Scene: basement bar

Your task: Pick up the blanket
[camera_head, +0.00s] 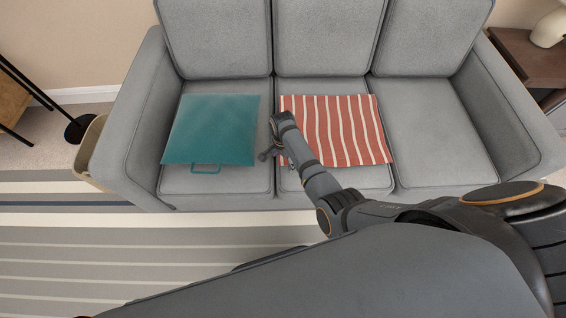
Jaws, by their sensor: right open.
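The blanket appears to be the flat red cloth with cream stripes (340,130), lying on the middle seat of the grey sofa (420,130). Its front right corner reaches the edge of the right seat. My right gripper (268,153) is open at the left side of the cloth, over the gap between the left and middle seats. I cannot tell whether it touches the cloth. My right wrist and forearm hide part of the cloth's left edge. My left gripper is not in view.
A flat teal square item with a handle-like loop (212,130) lies on the left seat, just left of my right gripper. The right seat is mostly clear. A wooden side table (520,58) stands at the far right. A beige bin (90,145) stands by the left armrest. A striped rug (100,240) covers the floor.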

